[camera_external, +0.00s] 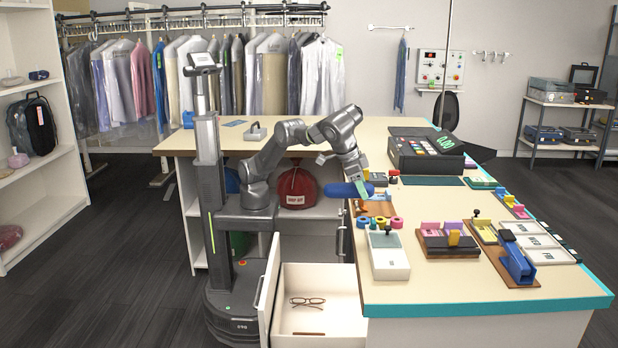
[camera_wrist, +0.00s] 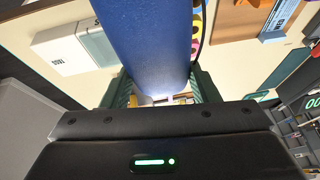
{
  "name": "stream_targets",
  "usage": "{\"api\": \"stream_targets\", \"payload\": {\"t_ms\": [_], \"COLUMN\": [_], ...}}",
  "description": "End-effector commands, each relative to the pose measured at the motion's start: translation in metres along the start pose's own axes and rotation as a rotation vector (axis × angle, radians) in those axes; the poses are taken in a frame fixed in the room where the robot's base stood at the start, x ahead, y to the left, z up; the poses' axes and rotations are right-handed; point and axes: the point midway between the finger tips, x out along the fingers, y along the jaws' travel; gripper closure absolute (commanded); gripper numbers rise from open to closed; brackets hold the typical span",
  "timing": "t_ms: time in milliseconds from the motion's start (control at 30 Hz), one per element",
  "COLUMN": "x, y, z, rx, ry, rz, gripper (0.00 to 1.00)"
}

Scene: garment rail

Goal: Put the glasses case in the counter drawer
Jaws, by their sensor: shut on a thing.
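The glasses case is a long blue rounded case (camera_external: 345,190), held by my gripper (camera_external: 362,188) above the left edge of the counter. In the wrist view the blue case (camera_wrist: 148,40) fills the upper middle, between the green fingers of my gripper (camera_wrist: 160,92). The counter drawer (camera_external: 340,300) is pulled open below and to the left of the case. A pair of brown glasses (camera_external: 307,301) lies inside it, with a small brown strip near its front.
A red bag (camera_external: 297,187) sits on a shelf behind my arm. The drawer has free room around the glasses.

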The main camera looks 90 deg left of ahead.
Motion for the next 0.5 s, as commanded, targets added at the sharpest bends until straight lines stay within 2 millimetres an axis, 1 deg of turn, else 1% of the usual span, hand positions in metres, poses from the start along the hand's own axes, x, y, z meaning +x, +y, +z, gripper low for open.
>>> {"api": "stream_targets", "payload": {"t_ms": [33, 67, 100, 167, 200, 267, 367, 400, 467, 500], "x": [0.010, 0.014, 0.022, 0.036, 0.046, 0.061, 0.092, 0.109, 0.135, 0.153], "y": [0.018, 0.027, 0.037, 0.051, 0.059, 0.067, 0.078, 0.083, 0.089, 0.093], "z": [0.023, 0.033, 0.046, 0.063, 0.073, 0.088, 0.112, 0.123, 0.140, 0.151], "rx": [0.018, 0.023, 0.029, 0.033, 0.035, 0.037, 0.036, 0.037, 0.036, 0.035], "ry": [-0.003, -0.004, -0.006, -0.010, -0.012, -0.014, -0.013, -0.014, -0.015, -0.015], "rz": [0.002, 0.002, 0.001, -0.002, -0.005, -0.007, -0.007, -0.008, -0.009, -0.010], "gripper": [0.73, 0.73, 0.73, 0.73, 0.73, 0.73, 0.73, 0.73, 0.73, 0.73]}}
